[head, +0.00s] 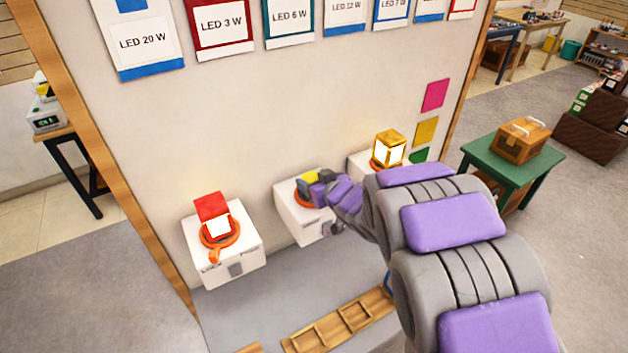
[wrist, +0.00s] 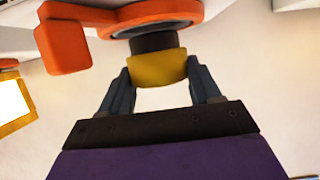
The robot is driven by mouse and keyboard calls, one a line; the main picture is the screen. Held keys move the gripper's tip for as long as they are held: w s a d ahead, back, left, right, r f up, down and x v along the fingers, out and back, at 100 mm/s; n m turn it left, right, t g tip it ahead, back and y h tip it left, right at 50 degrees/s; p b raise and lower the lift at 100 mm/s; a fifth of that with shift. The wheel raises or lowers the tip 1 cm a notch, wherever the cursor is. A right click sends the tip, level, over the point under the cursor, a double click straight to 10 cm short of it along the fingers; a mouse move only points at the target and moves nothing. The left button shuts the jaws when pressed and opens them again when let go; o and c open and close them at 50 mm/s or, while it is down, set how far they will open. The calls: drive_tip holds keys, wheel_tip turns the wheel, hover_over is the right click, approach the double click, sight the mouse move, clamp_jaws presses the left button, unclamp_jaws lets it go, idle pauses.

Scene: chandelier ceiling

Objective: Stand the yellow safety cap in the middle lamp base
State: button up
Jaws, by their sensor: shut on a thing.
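The yellow safety cap (head: 309,177) is at the orange ring on top of the middle lamp base (head: 297,223), a white box on the wall panel. My gripper (head: 318,188) reaches it from the right and hides part of it. In the wrist view, my gripper (wrist: 159,72) is shut on the yellow cap (wrist: 158,70), one finger on each side. The cap's black end meets the round opening of the orange ring (wrist: 170,14) or is just in front of it. I cannot tell how deep it sits.
The right base (head: 364,163) carries a glowing yellow-framed lamp (head: 389,149), close to my arm. Label cards hang above. A wooden rack (head: 340,322) lies below. Space between left and middle bases is clear.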

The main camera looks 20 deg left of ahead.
drive_tip(key=shift+f+b, duration=0.3)
drive_tip(key=shift+f, duration=0.35)
idle(0.4)
drive_tip(key=o, duration=1.2)
drive_tip(key=v, duration=1.7)
drive_tip(key=shift+b, duration=0.3)
drive_tip(key=shift+d+r, duration=0.1)
